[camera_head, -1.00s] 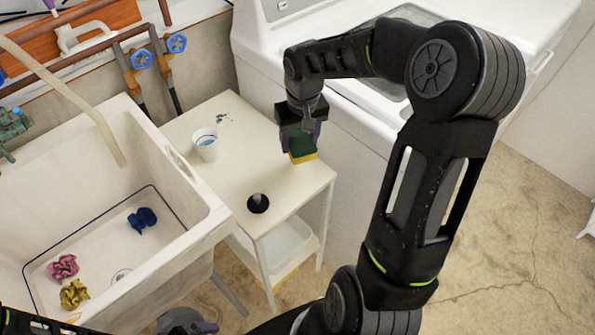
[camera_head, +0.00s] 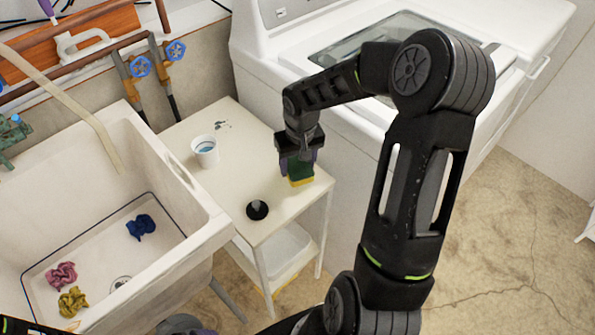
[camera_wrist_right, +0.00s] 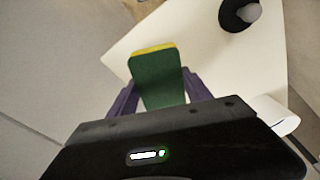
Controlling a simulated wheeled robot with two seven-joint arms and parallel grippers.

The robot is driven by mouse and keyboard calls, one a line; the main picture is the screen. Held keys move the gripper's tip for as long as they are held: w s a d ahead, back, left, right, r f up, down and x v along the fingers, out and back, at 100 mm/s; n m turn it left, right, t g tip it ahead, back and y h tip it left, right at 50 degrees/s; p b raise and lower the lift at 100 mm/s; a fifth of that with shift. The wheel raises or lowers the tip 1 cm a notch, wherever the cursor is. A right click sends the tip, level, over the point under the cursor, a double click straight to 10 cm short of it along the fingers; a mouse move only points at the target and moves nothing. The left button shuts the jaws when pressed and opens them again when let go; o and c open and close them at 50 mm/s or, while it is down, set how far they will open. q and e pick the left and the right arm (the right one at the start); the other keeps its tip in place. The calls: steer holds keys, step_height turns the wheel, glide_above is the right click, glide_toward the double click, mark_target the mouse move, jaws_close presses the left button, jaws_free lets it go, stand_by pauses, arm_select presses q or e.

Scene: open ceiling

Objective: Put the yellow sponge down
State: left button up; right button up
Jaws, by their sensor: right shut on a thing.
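The sponge, green with a yellow layer (camera_head: 301,182), is held upright between the purple fingers of my right gripper (camera_head: 298,170). It is over the right part of the small cream table (camera_head: 237,190), near its right edge. I cannot tell whether its lower edge touches the tabletop. In the right wrist view, the sponge's green face (camera_wrist_right: 158,82) shows between the fingers, with the yellow layer along its far edge.
A white cup (camera_head: 205,152) and a black round thing with a grey knob (camera_head: 257,209) stand on the table, left of the sponge. A sink (camera_head: 165,255) with crumpled cloths is at left. A white washing machine (camera_head: 345,125) stands behind and right.

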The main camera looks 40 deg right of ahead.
mark_target(297, 173)
steer(key=shift+f, duration=1.7)
steer(key=shift+f, duration=0.1)
steer(key=o, duration=1.3)
steer(key=r, duration=0.4)
steer(key=s+r, duration=0.1)
steer(key=r, duration=0.7)
steer(key=shift+s+a+r, duration=0.1)
steer(key=shift+s+a, duration=0.1)
steer(key=shift+a, duration=0.05)
